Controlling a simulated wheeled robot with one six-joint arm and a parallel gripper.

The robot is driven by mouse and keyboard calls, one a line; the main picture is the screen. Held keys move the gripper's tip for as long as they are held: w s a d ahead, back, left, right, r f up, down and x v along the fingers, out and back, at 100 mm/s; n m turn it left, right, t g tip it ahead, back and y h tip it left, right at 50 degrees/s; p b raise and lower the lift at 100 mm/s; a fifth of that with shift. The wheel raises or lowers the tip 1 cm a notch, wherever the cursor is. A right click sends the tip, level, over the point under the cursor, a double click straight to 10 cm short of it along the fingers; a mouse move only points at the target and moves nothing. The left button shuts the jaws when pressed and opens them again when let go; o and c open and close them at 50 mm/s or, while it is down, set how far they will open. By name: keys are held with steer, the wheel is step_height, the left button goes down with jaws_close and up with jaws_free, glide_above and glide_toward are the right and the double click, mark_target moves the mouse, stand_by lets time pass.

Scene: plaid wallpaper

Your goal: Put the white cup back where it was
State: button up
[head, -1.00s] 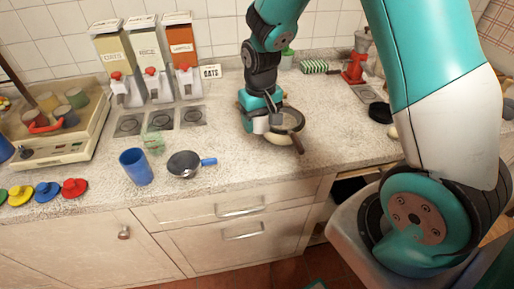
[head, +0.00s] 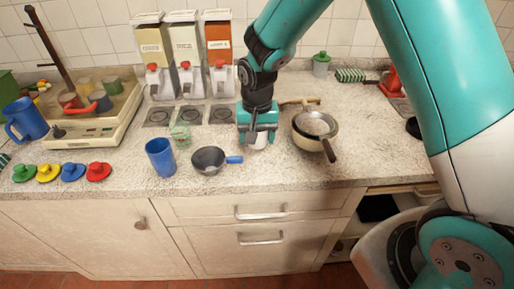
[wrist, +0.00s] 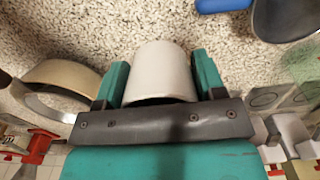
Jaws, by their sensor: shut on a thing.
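My gripper (head: 257,136) is shut on the white cup (head: 259,142), low over the counter (head: 225,180) between the blue-handled pan and the stacked pans. In the wrist view the white cup (wrist: 160,72) sits between the two teal fingers, its side towards the camera. Part of the cup is hidden by the gripper. I cannot tell whether the cup's base touches the counter.
A dark pan with a blue handle (head: 208,160) and a blue tumbler (head: 160,158) stand to the left. Stacked pans (head: 315,124) stand close on the right. Food dispensers (head: 186,60) stand behind left. A small green glass (head: 180,133) stands before them.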

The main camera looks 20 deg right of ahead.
mark_target(257, 158)
steer(key=shift+f+p, duration=0.3)
steer(key=shift+f, duration=2.4)
steer(key=shift+f, duration=0.2)
steer(key=o, duration=1)
step_height(257, 158, up, 12)
steer(key=shift+f+b, duration=0.2)
steer(key=shift+b, duration=0.9)
steer(key=s+a+r+n+y, duration=0.2)
steer(key=s+r+n, duration=0.3)
steer(key=s, duration=0.7)
steer(key=s+a+r+n+y, duration=0.2)
steer(key=s+r+n, duration=0.3)
steer(key=s, duration=0.7)
steer(key=shift+s+a+r+n, duration=0.3)
steer(key=shift+r+n, duration=0.1)
steer(key=shift+r, duration=0.55)
